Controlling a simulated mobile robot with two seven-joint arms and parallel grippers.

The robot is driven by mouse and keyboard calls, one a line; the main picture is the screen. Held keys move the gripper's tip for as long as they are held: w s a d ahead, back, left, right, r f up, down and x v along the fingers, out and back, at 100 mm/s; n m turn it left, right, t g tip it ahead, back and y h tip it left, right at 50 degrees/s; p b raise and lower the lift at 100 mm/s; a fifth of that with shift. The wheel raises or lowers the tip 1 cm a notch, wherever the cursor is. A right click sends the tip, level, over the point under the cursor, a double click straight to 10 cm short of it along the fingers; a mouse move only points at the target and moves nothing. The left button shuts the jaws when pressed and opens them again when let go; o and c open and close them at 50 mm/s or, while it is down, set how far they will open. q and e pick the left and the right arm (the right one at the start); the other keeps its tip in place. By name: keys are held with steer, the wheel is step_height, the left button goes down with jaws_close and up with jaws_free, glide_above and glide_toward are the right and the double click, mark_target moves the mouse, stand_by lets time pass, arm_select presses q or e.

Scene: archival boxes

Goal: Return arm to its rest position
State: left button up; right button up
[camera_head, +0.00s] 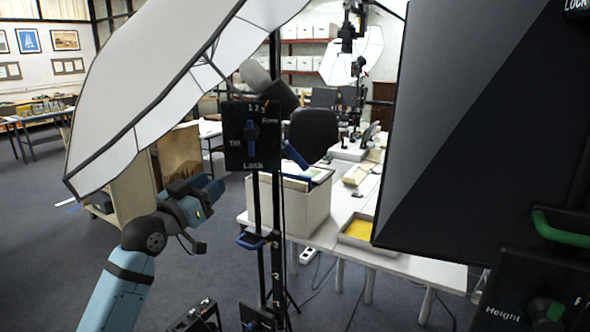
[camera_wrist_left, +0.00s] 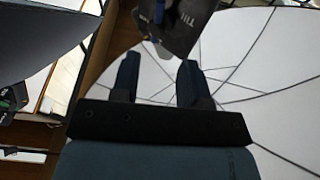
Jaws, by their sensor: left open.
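My left arm (camera_head: 122,285) rises from the lower left in the head view and bends at the elbow-like joint. Its gripper (camera_head: 212,192) is raised left of a black stand, pointing right and apart from it. In the left wrist view the two dark fingers of this gripper (camera_wrist_left: 158,75) are spread, with nothing between them. The white softbox panel (camera_wrist_left: 255,75) lies behind the fingers there. A black panel marked Tilt (camera_wrist_left: 190,25) shows just past the fingertips. My right gripper is not in view.
In the head view the large white softbox (camera_head: 165,75) hangs above my left gripper. The black Tilt and Lock panel (camera_head: 252,155) is on the stand to its right. A grey-white box (camera_head: 305,208) and yellow-lined tray (camera_head: 358,229) are on the table. A dark panel (camera_head: 480,120) blocks the right.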

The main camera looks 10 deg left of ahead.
arm_select(q)
steer(key=s+d+f+g+y, duration=0.15)
steer(key=s+f, duration=0.25)
steer(key=f, duration=0.6)
steer(key=s+d+f+n+g, duration=0.15)
steer(key=s+f, duration=0.25)
steer(key=f, duration=0.6)
steer(key=s+d+f+g+y, duration=0.15)
steer(key=s+f, duration=0.25)
steer(key=f, duration=0.7)
steer(key=s+d+f+g, duration=0.2)
steer(key=s+f, duration=0.6)
steer(key=s, duration=0.2)
steer(key=s+d+f+g, duration=0.2)
steer(key=s+d+f, duration=0.1)
steer(key=s+f, duration=0.6)
steer(key=s, duration=0.2)
steer(key=shift+s+y, duration=0.3)
steer(key=shift+y, duration=0.1)
